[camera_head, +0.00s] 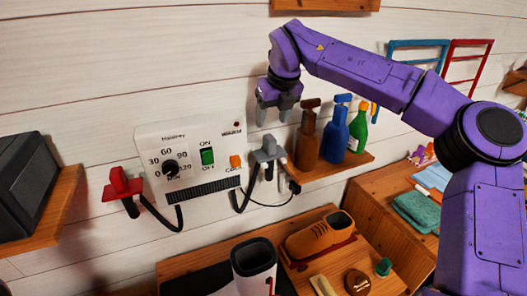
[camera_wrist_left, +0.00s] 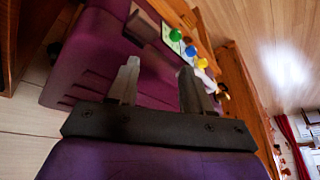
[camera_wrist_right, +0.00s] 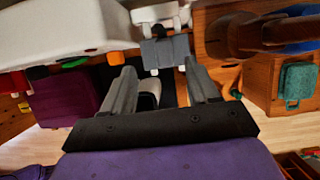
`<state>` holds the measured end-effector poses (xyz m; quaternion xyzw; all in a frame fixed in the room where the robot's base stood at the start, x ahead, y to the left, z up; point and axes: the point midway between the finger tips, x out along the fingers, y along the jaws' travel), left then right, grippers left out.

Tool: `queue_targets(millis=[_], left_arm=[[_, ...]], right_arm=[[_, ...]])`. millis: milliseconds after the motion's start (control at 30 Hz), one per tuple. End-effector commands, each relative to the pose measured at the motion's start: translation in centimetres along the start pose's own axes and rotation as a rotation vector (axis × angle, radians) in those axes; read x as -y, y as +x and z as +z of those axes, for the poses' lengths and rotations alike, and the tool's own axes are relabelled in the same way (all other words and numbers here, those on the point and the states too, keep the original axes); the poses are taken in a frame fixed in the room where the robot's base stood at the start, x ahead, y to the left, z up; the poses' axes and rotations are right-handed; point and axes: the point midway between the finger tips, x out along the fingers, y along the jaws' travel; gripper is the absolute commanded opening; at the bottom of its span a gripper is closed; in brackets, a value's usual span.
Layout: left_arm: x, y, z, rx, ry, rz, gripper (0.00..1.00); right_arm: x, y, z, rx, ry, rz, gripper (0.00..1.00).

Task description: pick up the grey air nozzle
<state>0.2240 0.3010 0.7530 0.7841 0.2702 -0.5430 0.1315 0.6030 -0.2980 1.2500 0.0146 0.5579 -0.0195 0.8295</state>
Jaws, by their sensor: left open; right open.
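The grey air nozzle (camera_head: 268,151) hangs at the right side of the white wall-mounted control box (camera_head: 190,150), with a dark hose below it. My right gripper (camera_head: 273,112) is open and empty, just above the nozzle, fingers pointing down. In the right wrist view the grey nozzle (camera_wrist_right: 166,52) shows beyond and between the open fingertips, apart from them. A red nozzle (camera_head: 122,185) hangs at the box's left side. My left gripper (camera_wrist_left: 157,78) is open and empty in its own wrist view and does not show in the head view.
Brown, blue and green spray bottles (camera_head: 334,134) stand on a small wooden shelf (camera_head: 345,168) close to the right of the nozzle. Below are a brown shoe (camera_head: 318,236) and a dark-topped boot (camera_head: 254,262). A black box (camera_head: 35,185) sits on a left shelf.

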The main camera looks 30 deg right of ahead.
Motion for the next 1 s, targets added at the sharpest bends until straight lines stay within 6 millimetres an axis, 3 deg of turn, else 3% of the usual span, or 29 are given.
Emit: queue_targets(millis=[133, 367, 533, 767, 867, 967, 1000], left_arm=[[-0.1, 1.9, 0.8, 0.001, 0.000, -0.001, 0.50], [-0.3, 3.3, 1.4, 0.001, 0.000, -0.001, 0.50], [-0.4, 4.9, 2.0, 0.001, 0.000, 0.000, 0.50], [-0.4, 4.8, 2.0, 0.001, 0.000, -0.001, 0.50], [-0.4, 4.8, 2.0, 0.001, 0.000, 0.000, 0.50], [-0.4, 4.8, 2.0, 0.001, 0.000, 0.000, 0.50], [-0.4, 4.8, 2.0, 0.001, 0.000, 0.000, 0.50]], right_arm=[[0.7, 3.4, -0.5, -0.003, 0.010, -0.005, 0.60], [0.8, 6.4, -0.5, -0.003, 0.012, -0.007, 0.60], [0.5, 9.6, -0.5, -0.003, 0.010, -0.006, 0.60], [0.5, 9.8, -0.2, 0.000, 0.008, -0.005, 0.60], [0.5, 9.8, -0.2, -0.001, 0.007, -0.005, 0.34], [0.5, 9.8, -0.2, -0.001, 0.007, -0.005, 0.01], [0.4, 9.8, -0.2, -0.001, 0.007, -0.005, 0.00]])
